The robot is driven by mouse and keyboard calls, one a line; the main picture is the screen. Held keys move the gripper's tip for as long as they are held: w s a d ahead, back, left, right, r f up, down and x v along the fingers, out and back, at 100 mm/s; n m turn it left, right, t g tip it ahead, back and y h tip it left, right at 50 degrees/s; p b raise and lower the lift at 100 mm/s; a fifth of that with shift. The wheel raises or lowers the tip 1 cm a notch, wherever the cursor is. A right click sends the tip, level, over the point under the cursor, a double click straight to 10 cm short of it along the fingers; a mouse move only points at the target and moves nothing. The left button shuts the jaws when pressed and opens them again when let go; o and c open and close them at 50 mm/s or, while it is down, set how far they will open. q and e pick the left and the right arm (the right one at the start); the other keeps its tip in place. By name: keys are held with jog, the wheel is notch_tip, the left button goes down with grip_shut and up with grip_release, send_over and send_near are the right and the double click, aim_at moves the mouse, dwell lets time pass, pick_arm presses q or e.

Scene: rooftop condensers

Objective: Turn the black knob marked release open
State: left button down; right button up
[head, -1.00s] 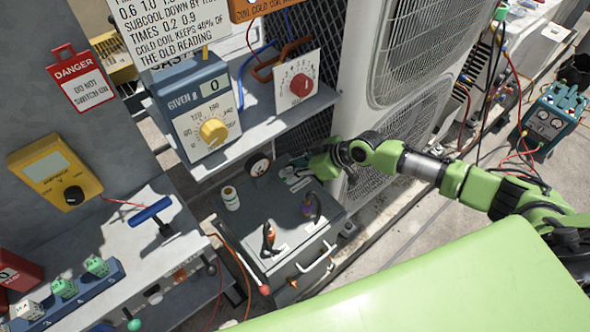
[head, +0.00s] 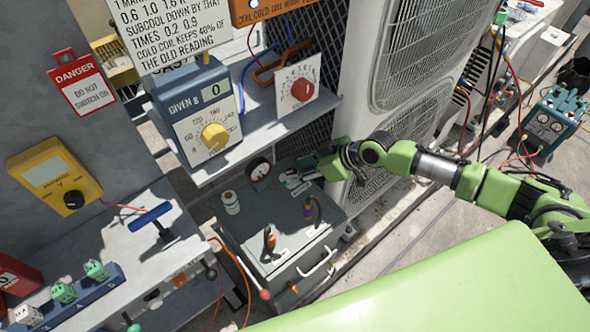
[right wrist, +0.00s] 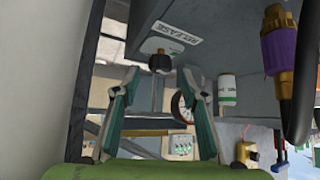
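The black knob (right wrist: 160,62) sits on a pale plate on the grey cabinet top (right wrist: 222,30), beside a white label reading RELEASE (right wrist: 180,33) in the right wrist view. My right gripper (right wrist: 158,78) is open, its two fingers apart and empty. The knob shows between the fingertips, close to their ends; I cannot tell whether they touch it. In the head view my right gripper (head: 302,178) is over the far right corner of the cabinet (head: 265,225), and the knob cannot be made out there. My left gripper is not in view.
Near the knob stand a purple connector (right wrist: 284,52) with a black cable, a white-and-green can (right wrist: 230,88) and a round gauge (head: 258,168). An orange-tipped fitting (head: 270,240) is nearer. A shelf (head: 255,125) overhangs behind; the condenser (head: 415,50) stands at right.

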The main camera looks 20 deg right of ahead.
jog(key=v, duration=0.9)
